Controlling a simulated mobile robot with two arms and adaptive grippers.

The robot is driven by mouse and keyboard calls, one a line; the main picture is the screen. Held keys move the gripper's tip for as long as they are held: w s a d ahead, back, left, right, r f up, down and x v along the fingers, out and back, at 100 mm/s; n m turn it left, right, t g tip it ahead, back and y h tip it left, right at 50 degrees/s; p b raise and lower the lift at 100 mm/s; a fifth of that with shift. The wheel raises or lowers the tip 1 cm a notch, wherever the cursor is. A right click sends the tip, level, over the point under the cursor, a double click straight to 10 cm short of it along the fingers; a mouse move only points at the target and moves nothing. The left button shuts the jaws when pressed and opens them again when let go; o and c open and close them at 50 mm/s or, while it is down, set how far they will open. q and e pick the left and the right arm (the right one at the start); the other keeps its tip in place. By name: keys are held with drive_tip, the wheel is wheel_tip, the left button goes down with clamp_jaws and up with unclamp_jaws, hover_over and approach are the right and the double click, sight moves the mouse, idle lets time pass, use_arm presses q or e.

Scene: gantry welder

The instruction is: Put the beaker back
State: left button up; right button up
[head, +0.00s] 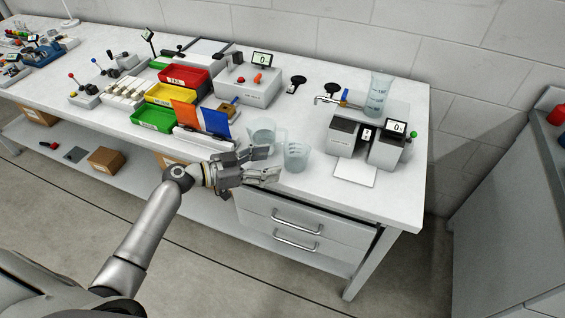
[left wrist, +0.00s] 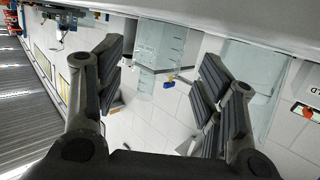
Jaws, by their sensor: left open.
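Three clear graduated vessels show in the head view. A tall beaker (head: 377,95) stands upright on the grey machine at the right of the bench. A shorter jug (head: 296,157) stands near the bench's front edge, just right of my left gripper (head: 271,163). Another clear vessel (head: 262,132) stands just behind the gripper. My left gripper is open and empty, its fingers pointing towards the shorter jug. In the left wrist view, a clear graduated vessel (left wrist: 160,43) shows beyond the gap between the fingers. My right gripper is not in view.
The grey machine (head: 388,150) has a small display and a white plate in front. Red, yellow (head: 171,94) and green bins and an orange-and-blue panel (head: 215,122) stand left of the vessels. Drawers (head: 300,225) are below the bench edge. Bare bench lies right of the machine.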

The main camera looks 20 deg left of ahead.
use_arm(q)
drive_tip(key=b+v, duration=0.1)
drive_tip(key=v, duration=0.4)
drive_tip(key=shift+s+a, duration=0.15)
drive_tip(key=shift+s, duration=0.05)
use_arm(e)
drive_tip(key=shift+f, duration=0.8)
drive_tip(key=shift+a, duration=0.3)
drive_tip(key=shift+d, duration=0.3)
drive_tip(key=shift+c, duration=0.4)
